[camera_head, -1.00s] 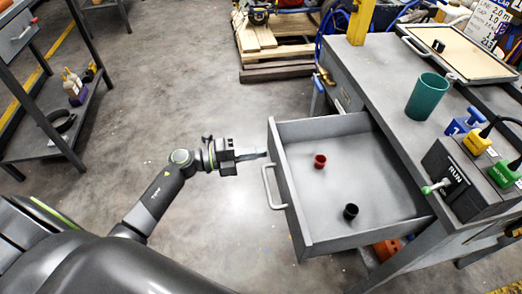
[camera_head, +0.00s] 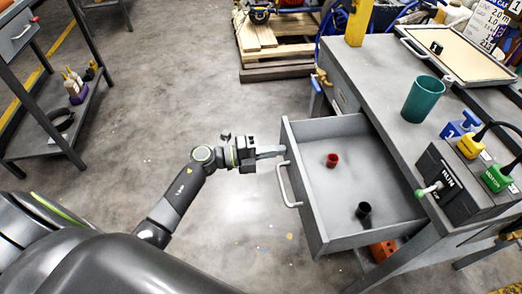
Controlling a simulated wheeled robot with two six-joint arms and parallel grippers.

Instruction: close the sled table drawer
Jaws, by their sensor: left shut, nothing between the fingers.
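The sled table drawer (camera_head: 345,195) is a grey metal drawer, pulled well out of the left side of the grey table (camera_head: 385,75). Its silver bar handle (camera_head: 284,186) is on the front panel, facing left. A red cup (camera_head: 332,160) and a black cup (camera_head: 363,210) are inside the drawer. My left gripper (camera_head: 272,152) is shut and empty. Its tips are at the drawer front, just above the upper end of the handle, and look to be touching the panel. My right gripper is not in view.
On the table are a green cup (camera_head: 426,99), a RUN control box (camera_head: 458,183) with coloured levers and a framed tray (camera_head: 462,52). An orange block (camera_head: 383,250) is under the drawer. A grey shelf (camera_head: 45,130) stands at left. The floor between is clear.

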